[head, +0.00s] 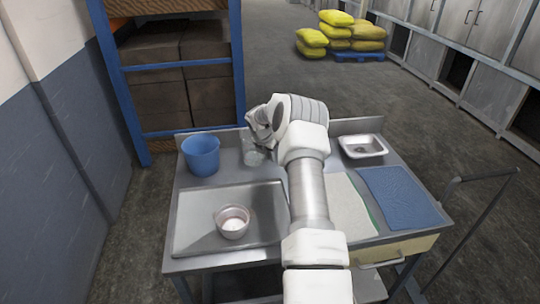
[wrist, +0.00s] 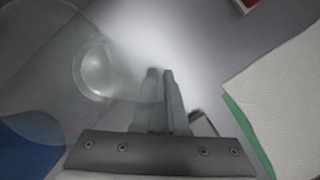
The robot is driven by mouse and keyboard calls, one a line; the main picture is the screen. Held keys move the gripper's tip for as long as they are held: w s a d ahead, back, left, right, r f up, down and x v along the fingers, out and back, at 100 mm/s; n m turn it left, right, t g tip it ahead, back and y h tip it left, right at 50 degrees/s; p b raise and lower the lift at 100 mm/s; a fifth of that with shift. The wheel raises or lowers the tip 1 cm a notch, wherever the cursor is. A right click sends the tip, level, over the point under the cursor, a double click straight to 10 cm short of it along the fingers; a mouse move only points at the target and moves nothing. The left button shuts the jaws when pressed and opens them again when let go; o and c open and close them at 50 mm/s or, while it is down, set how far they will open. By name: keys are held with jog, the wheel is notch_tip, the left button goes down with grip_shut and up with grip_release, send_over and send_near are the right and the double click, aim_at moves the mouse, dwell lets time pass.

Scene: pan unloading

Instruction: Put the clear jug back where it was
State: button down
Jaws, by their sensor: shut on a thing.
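The clear jug (head: 251,157) is at the back of the metal table, just right of the blue bucket, partly hidden by my arm. In the wrist view the see-through jug (wrist: 60,50) fills the upper left. My gripper (wrist: 159,73) has its fingers nearly together beside the jug, shut on a thin part of it, which is hard to make out. In the head view my gripper (head: 257,140) is at the jug, mostly hidden behind my wrist. I cannot tell whether the jug's base touches the table.
The blue bucket (head: 201,155) stands at the table's back left. A tray (head: 190,232) holds a small pink-rimmed bowl (head: 232,221). A pale green-edged cloth (head: 349,207), a blue mat (head: 400,197) and a metal pan (head: 362,147) lie to the right. A blue rack (head: 124,80) stands behind.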

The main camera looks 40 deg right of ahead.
jog(key=c, duration=1.3)
grip_release()
jog(key=shift+c, duration=0.2)
jog(key=o, duration=0.4)
jog(key=shift+r, duration=0.2)
jog(key=b+v, duration=0.1)
jog(key=v, duration=1)
jog(key=shift+s+a+r, duration=0.1)
jog(key=shift+a+r, duration=0.1)
jog(key=shift+r, duration=0.15)
